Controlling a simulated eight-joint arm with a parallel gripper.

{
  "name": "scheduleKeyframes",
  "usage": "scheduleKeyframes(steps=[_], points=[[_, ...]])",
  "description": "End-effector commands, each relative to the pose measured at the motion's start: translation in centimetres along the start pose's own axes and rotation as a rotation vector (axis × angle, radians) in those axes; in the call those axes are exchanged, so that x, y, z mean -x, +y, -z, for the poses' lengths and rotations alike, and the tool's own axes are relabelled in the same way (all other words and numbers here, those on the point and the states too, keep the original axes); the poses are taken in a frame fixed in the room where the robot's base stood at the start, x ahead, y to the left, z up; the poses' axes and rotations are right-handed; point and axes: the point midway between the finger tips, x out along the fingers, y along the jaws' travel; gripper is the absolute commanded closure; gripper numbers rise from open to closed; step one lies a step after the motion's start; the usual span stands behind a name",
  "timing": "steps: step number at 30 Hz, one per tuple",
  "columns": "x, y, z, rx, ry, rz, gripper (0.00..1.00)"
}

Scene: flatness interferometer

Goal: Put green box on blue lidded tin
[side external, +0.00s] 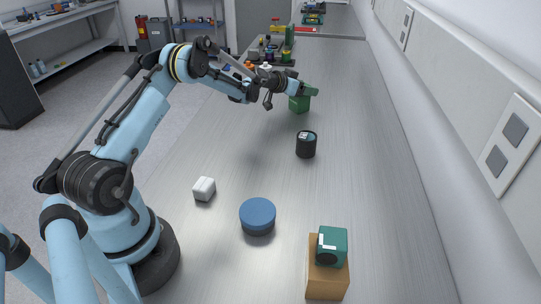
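The blue lidded tin (257,213), round and low with a blue lid and dark sides, stands on the near part of the bench; its lid is bare. A plain green box (299,104) is far along the bench, right at the end of my arm. My gripper (306,90) is at the top of this box, with a green part there. The view is too small to show whether the fingers are around the box or whether it touches the bench. A teal-green box (333,243) with a white label and dark disc sits on a brown box (326,281).
Several coloured items crowd the far end. A wall runs along the right; the bench between is mostly clear.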

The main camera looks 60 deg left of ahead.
Motion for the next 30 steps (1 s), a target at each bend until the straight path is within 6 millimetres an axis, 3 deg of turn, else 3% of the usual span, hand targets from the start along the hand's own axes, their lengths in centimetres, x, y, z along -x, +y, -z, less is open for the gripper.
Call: scheduleKeyframes(steps=[4, 16, 30], points=[[0.0, 0.0, 0.0, 0.000, 0.000, 0.000, 0.12], [0.6, -0.1, 0.4, 0.000, 0.000, 0.001, 0.12], [7.7, -0.1, 0.4, 0.001, 0.000, 0.002, 0.12]])
